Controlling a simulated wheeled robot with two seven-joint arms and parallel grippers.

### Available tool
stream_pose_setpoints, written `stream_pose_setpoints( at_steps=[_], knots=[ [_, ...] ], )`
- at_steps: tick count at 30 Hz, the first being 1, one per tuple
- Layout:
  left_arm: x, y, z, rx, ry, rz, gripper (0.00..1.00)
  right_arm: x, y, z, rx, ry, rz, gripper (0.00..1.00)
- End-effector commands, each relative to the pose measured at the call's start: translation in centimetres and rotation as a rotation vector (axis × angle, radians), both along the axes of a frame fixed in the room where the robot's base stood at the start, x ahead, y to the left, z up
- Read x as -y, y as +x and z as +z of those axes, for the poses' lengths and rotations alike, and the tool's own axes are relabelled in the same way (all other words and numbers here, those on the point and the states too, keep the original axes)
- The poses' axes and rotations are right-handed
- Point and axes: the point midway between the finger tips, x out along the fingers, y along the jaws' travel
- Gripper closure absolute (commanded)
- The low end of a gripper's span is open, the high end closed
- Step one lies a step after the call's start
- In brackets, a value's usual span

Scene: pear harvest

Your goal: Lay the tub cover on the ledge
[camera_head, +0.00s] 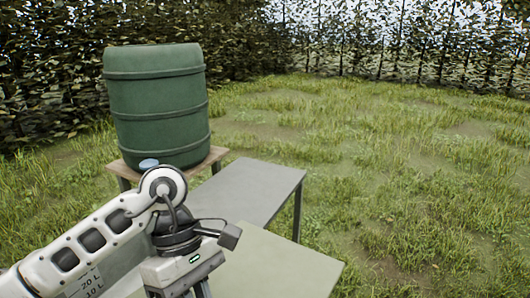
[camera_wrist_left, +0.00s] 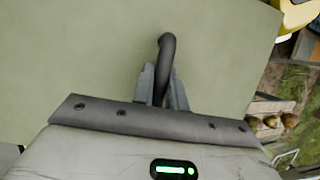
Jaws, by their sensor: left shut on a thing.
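The tub cover (camera_head: 282,264) is a flat, pale green panel at the bottom of the head view. It fills most of the left wrist view (camera_wrist_left: 70,50), where its dark curved handle (camera_wrist_left: 166,55) stands up. My left gripper (camera_wrist_left: 163,88) is shut on this handle. In the head view its fingers are cut off by the bottom edge. The ledge (camera_head: 250,185) is a grey flat top with a dark leg, behind the cover, and its visible part is bare. The cover hides its near part; I cannot tell whether they touch. My right gripper is in neither view.
A large green barrel (camera_head: 158,105) stands on a wooden stand (camera_head: 216,156) behind my left arm. Part of a container with litre marks (camera_head: 88,284) shows at the bottom left. The wrist view shows a yellow object (camera_wrist_left: 298,14) and several brown round fruits (camera_wrist_left: 270,121) at the right.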

Motion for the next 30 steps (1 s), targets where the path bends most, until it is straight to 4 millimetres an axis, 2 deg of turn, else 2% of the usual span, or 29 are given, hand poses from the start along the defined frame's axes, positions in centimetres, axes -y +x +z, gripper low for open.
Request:
stream_pose_setpoints(
  at_steps=[5,9,15,19,22,30],
  knots=[
    [-1.5,0.6,-1.3,0.004,0.004,-0.41,1.0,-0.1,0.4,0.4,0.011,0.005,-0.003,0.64],
    [-3.6,1.4,-2.0,0.004,0.006,-0.705,1.0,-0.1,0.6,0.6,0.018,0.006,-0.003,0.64],
    [-6.9,2.5,-2.2,0.004,0.003,-1.012,1.0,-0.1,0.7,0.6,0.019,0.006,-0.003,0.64],
    [-8.3,2.9,-2.1,0.003,-0.001,-1.122,1.0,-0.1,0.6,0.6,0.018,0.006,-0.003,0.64],
    [-9.3,3.0,-2.1,0.004,-0.001,-1.095,1.0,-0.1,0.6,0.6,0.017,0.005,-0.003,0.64],
    [-9.4,3.0,-2.2,0.005,-0.005,-1.085,1.0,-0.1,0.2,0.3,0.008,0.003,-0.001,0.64]
  ],
)
